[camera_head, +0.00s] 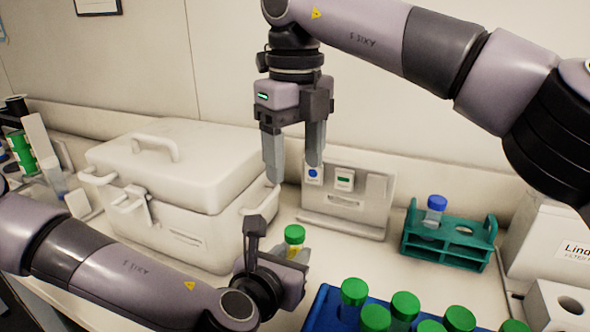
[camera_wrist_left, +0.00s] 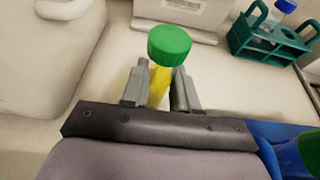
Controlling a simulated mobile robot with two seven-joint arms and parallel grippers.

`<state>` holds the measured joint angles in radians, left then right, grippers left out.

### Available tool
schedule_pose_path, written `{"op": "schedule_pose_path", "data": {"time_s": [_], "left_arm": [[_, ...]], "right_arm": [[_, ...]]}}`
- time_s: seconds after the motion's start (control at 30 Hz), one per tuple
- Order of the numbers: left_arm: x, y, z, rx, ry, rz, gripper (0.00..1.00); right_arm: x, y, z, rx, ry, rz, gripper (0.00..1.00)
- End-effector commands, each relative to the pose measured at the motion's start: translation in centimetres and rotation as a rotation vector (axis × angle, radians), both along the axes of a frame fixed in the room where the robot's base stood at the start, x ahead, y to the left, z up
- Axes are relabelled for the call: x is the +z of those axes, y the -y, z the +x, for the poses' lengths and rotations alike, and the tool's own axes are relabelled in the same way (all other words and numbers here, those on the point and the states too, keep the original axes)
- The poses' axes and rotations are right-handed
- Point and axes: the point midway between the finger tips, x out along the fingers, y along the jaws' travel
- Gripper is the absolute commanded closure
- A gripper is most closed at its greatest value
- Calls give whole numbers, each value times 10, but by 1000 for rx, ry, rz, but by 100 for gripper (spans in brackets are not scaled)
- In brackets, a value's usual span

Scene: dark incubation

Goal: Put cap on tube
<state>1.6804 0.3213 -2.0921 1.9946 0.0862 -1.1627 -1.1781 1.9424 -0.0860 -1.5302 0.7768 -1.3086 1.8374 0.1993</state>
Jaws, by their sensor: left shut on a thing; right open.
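A tube with yellow contents (camera_wrist_left: 158,84) stands roughly upright between the fingers of my left gripper (camera_head: 288,255), which is shut on it. A green cap (camera_head: 294,234) sits on top of this tube. The cap also shows clearly in the left wrist view (camera_wrist_left: 170,46); how tightly it is seated cannot be told. The lower part of the tube is hidden by the gripper. My right gripper (camera_head: 294,168) is open and empty, pointing down above the green cap, with a clear gap between.
A blue rack (camera_head: 322,309) with several green-capped tubes stands at the front right. A teal rack (camera_head: 445,252) holds a blue-capped tube (camera_head: 435,211). A large white lidded box (camera_head: 185,200) stands left. A white panelled device (camera_head: 345,205) is behind the grippers.

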Motion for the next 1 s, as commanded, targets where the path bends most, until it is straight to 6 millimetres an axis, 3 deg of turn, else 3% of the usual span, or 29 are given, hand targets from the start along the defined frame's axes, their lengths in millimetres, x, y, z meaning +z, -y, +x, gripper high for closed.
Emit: {"op": "schedule_pose_path", "data": {"time_s": [0.23,0.27,0.33,0.73,1.0], "left_arm": [[0,0,0,0,1,0,100],[0,0,0,0,1,0,65],[0,0,0,0,1,0,42],[1,-1,-4,-2,-1,-2,42],[12,-13,-32,-2,-1,-2,42]], "right_arm": [[1,0,0,0,0,0,36],[1,0,0,0,0,0,36],[1,0,0,0,0,0,36],[0,0,0,0,0,0,36],[-3,0,0,0,1,1,36]]}}
